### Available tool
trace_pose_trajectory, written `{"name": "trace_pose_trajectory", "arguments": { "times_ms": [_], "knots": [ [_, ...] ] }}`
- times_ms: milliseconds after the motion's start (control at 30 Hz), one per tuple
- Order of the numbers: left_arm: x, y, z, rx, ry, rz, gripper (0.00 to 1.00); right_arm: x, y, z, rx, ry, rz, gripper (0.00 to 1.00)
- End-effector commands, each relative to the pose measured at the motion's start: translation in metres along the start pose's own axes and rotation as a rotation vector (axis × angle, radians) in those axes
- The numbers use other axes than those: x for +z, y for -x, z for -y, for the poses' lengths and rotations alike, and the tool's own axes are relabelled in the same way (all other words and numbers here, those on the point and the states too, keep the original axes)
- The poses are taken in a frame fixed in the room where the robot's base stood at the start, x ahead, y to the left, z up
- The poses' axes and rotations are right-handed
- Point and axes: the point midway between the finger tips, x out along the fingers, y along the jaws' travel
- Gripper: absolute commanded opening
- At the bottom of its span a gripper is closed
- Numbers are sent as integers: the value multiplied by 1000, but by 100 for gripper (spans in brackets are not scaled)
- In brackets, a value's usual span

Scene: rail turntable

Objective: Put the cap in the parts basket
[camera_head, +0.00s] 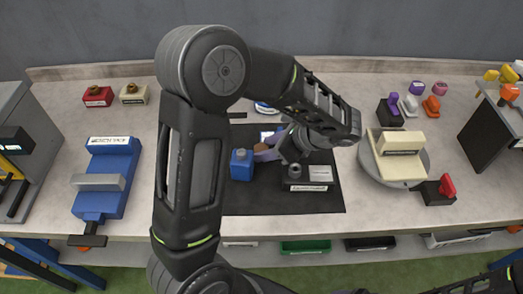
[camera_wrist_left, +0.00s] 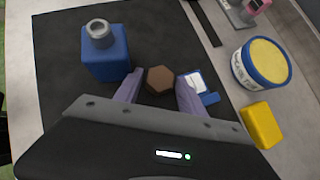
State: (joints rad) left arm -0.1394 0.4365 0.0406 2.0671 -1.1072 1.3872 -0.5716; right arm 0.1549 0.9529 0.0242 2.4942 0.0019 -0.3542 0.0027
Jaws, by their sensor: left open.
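A brown hexagonal piece, which looks like the cap (camera_wrist_left: 160,80), lies on the black mat (camera_wrist_left: 65,125) in the left wrist view. My left gripper (camera_wrist_left: 160,92) is open, with its two purple fingers on either side of the cap; I cannot tell if they touch it. In the head view the left gripper (camera_head: 264,150) reaches down over the mat, and the arm partly hides this spot. A blue bottle (camera_wrist_left: 105,55) with a grey open neck stands beside the cap; it also shows in the head view (camera_head: 242,166). I cannot make out the parts basket.
A blue vise (camera_head: 108,178) stands at the left. A turntable (camera_head: 374,172) with a cream block is at the right. A round tin (camera_wrist_left: 264,62) and a yellow block (camera_wrist_left: 262,124) lie off the mat. Several coloured parts sit at the back right.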

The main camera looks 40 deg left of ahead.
Motion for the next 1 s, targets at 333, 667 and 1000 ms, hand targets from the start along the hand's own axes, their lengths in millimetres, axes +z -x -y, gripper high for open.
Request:
{"name": "trace_pose_trajectory", "arguments": {
  "times_ms": [333,667,1000],
  "knots": [
    [0,0,0,0,0,0,47,0,0,0,0,0,0,72],
    [0,0,0,0,0,0,20,0,0,0,0,0,0,72],
    [0,0,0,0,1,0,0,0,0,0,0,0,0,72]
  ]
}}
